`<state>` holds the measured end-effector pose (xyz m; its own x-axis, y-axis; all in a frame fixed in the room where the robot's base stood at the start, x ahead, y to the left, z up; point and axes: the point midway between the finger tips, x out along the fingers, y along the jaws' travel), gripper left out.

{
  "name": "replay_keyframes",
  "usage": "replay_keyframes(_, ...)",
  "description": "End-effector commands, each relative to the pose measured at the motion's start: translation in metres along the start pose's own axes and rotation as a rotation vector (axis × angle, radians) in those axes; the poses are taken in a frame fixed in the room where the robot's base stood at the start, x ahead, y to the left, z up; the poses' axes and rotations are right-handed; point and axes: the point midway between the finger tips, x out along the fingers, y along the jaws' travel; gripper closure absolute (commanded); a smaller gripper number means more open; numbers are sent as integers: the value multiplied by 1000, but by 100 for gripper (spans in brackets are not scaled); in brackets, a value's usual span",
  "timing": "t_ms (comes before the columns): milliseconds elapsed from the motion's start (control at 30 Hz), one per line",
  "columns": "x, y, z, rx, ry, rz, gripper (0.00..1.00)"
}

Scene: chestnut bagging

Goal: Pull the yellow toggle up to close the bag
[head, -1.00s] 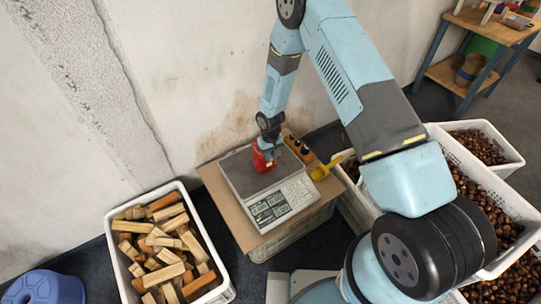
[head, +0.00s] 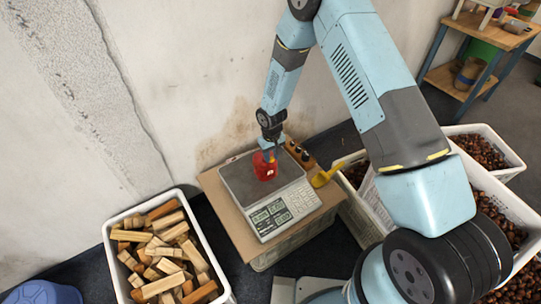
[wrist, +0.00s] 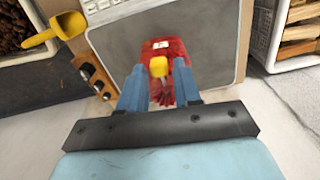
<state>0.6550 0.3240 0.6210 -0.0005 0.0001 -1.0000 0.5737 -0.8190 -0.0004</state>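The red net bag (head: 264,168) is on the metal plate of the scale (head: 240,184). In the wrist view the bag (wrist: 173,48) carries a white label, and its gathered red top points toward me. The yellow toggle (wrist: 158,67) sits at the bag's neck. My gripper (wrist: 159,70) has one blue finger on each side of the toggle, with visible gaps between, so it looks open around it. In the head view my gripper (head: 270,151) is right at the top of the bag, and the toggle cannot be made out there.
A yellow scoop (head: 327,174) and a wooden block with dark knobs (head: 299,153) lie beside the scale. A crate of wood pieces (head: 110,248) stands at left. Crates of chestnuts (head: 515,205) stand at right. The wall (head: 190,70) is close behind the scale.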

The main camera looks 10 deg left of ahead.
Motion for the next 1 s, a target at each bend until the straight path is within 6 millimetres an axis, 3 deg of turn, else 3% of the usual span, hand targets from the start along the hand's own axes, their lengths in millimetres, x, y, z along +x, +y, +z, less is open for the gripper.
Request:
replay_keyframes(133, 0, 0, 0, 0, 0, 0, 53)
replay_keyframes(467, -4, 0, 0, 0, 1, 0, 53)
replay_keyframes(667, -28, 0, -1, -1, 2, 0, 53)
replay_keyframes(1000, -88, 0, -1, 0, 3, 0, 53)
